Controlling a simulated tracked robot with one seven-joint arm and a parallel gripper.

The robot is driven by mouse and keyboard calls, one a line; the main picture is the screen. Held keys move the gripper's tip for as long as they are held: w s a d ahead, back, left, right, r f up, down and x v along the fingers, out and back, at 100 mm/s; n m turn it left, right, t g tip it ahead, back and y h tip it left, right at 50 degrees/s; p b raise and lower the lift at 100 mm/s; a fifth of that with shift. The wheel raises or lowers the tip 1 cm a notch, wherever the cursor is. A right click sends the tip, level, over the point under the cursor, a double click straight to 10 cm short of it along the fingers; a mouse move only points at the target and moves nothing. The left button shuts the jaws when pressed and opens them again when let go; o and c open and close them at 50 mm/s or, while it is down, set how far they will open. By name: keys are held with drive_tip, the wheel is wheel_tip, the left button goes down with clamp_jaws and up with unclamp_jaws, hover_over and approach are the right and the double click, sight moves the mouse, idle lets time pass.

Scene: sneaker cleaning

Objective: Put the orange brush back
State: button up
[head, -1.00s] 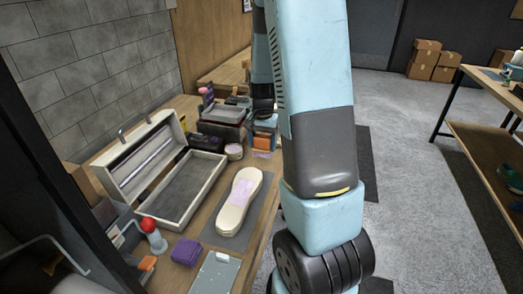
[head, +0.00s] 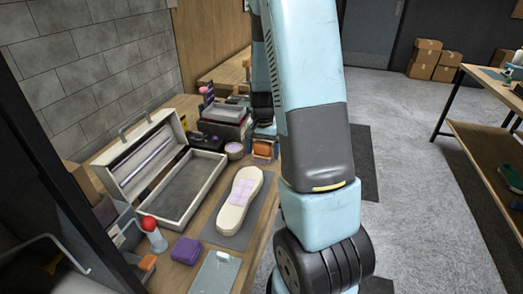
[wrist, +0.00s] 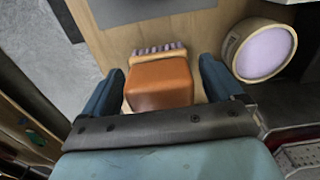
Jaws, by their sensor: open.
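The orange brush (wrist: 160,85) shows in the wrist view as an orange block with a pale wooden edge and a row of lilac bristles facing the mat side. My gripper (wrist: 160,72) is open, with one blue finger on each side of the brush and a gap visible at both sides. In the head view the brush (head: 262,150) shows small at the far right part of the workbench, just below my gripper (head: 264,133). My arm hides part of that area. I cannot tell whether the brush rests fully on the bench.
A round tin with lilac contents (wrist: 265,53) stands close to the right finger. A dark grey mat (head: 222,238) bears a pale shoe form (head: 240,200). An open case (head: 205,185), a purple block (head: 186,250) and a red-topped bottle (head: 148,223) stand left and nearer.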

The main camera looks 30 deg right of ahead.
sight(263, 143)
drive_tip(key=shift+r, duration=0.1)
wheel_tip(263, 143, up, 12)
drive_tip(key=shift+r, duration=0.15)
drive_tip(key=s+a+r+n+t, duration=0.2)
drive_tip(key=s+a+r+n, duration=0.2)
drive_tip(key=s, duration=0.7)
drive_tip(key=s+a+r+n+t, duration=0.3)
drive_tip(key=s+a+r+n, duration=0.2)
drive_tip(key=s+a+r, duration=0.4)
wheel_tip(263, 143, up, 3)
drive_tip(key=shift+s+f+t, duration=0.1)
drive_tip(key=shift+s+t, duration=0.2)
drive_tip(key=shift+s, duration=0.65)
